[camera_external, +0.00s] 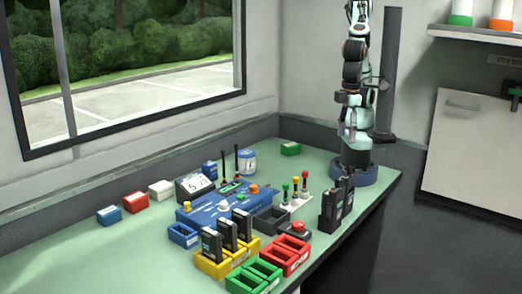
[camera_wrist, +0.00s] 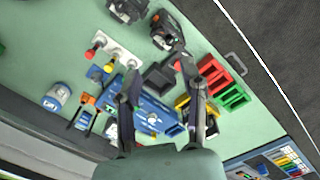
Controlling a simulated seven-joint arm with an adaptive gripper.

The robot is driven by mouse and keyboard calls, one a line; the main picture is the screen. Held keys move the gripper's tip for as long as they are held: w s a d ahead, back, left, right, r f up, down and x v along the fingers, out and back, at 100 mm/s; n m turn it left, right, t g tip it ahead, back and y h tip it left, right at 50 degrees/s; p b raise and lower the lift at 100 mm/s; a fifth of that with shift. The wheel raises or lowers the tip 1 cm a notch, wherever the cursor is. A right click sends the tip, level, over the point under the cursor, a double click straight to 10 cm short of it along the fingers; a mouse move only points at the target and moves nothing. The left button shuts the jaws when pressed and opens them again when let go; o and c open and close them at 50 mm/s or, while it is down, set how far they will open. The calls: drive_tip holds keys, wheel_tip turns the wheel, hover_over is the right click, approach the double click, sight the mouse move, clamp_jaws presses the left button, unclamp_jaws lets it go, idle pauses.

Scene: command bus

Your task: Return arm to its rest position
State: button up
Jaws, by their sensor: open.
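My arm (camera_external: 355,65) stands upright at the back right corner of the green table (camera_external: 60,265), on its round dark base (camera_external: 353,176). In the wrist view my gripper (camera_wrist: 160,72) has its two dark fingers spread apart, with nothing held between them. It looks down on the table from above. The objects seen between and beyond the fingers are below it, apart from it. In the external view the gripper is small against the arm and hard to make out.
A blue console (camera_external: 225,206) stands mid-table. Yellow (camera_external: 212,262), red (camera_external: 285,257) and green bins (camera_external: 252,278) are in front, with several black radios in or near them. Lever switches (camera_external: 295,192) stand near my base. A dark post (camera_external: 390,70) rises behind the arm.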

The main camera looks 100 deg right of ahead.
drive_tip(key=w+d+r+m+t, duration=0.2)
drive_tip(key=w+d+r+m, duration=0.3)
drive_tip(key=w+d, duration=0.6)
drive_tip(key=s+d+m, duration=0.1)
drive_tip(key=s+d, duration=0.1)
drive_tip(key=d, duration=0.5)
drive_tip(key=s+d+m, duration=0.1)
drive_tip(key=s+d, duration=0.2)
drive_tip(key=d, duration=0.4)
drive_tip(key=s+d+f+n+g+y, duration=0.1)
drive_tip(key=s+d+f+n+g, duration=0.1)
drive_tip(key=s+f+n, duration=0.3)
drive_tip(key=s, duration=0.3)
drive_tip(key=shift+d+f+n, duration=0.15)
drive_tip(key=shift+d+n, duration=0.25)
drive_tip(key=shift+o, duration=0.2)
